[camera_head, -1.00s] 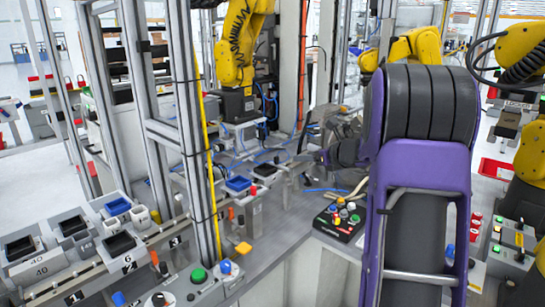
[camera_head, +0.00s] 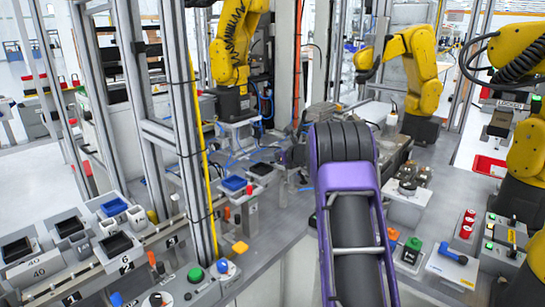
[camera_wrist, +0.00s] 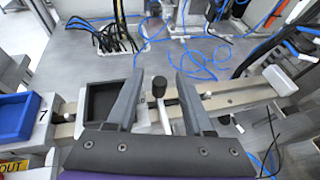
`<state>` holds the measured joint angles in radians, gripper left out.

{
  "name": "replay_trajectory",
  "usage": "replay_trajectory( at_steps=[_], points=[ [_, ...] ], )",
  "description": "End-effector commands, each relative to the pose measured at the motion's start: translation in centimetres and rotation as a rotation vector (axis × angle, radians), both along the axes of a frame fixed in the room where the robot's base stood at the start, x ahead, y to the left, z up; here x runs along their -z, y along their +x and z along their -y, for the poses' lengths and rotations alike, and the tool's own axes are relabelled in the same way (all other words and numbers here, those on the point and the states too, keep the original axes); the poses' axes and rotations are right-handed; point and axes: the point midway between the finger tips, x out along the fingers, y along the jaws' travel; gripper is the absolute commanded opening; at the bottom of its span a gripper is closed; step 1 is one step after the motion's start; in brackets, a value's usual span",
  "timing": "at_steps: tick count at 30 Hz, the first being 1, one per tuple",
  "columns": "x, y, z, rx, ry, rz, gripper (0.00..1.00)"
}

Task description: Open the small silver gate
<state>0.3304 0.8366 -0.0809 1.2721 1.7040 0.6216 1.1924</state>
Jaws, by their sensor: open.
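In the wrist view my gripper (camera_wrist: 159,76) is open, with its two grey fingers spread over a metal rail (camera_wrist: 225,98). A small silver bar with a black knob (camera_wrist: 158,88) shows in the gap between the fingers, and neither finger visibly grips it. I cannot tell for sure whether this part is the small silver gate. In the head view my purple arm reaches over the bench. My gripper (camera_head: 287,155) is small and partly hidden there, close to the rail's end, and the silver part cannot be made out.
A blue tray (camera_wrist: 16,116) and a dark tray (camera_wrist: 104,102) sit left of my fingers. Blue hoses (camera_wrist: 200,58) and black cables (camera_wrist: 108,38) lie behind the rail. In the head view an aluminium post (camera_head: 190,130) stands left of my arm, and a yellow arm (camera_head: 232,50) stands behind.

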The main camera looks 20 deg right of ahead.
Motion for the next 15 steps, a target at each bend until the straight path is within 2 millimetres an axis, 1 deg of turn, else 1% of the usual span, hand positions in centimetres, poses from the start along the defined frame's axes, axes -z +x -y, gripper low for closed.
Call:
replay_trajectory(
  at_steps=[3, 11, 14, 15],
  points=[
    [0.22, 0.44, -0.11, 0.0, 0.0, 0.0, 0.52],
    [0.24, 0.49, -0.13, 0.0, 0.0, 0.0, 0.52],
    [0.23, 0.48, -0.13, 0.0, 0.0, 0.0, 0.36],
    [0.23, 0.48, -0.13, 0.0, 0.0, 0.0, 0.28]
  ],
)
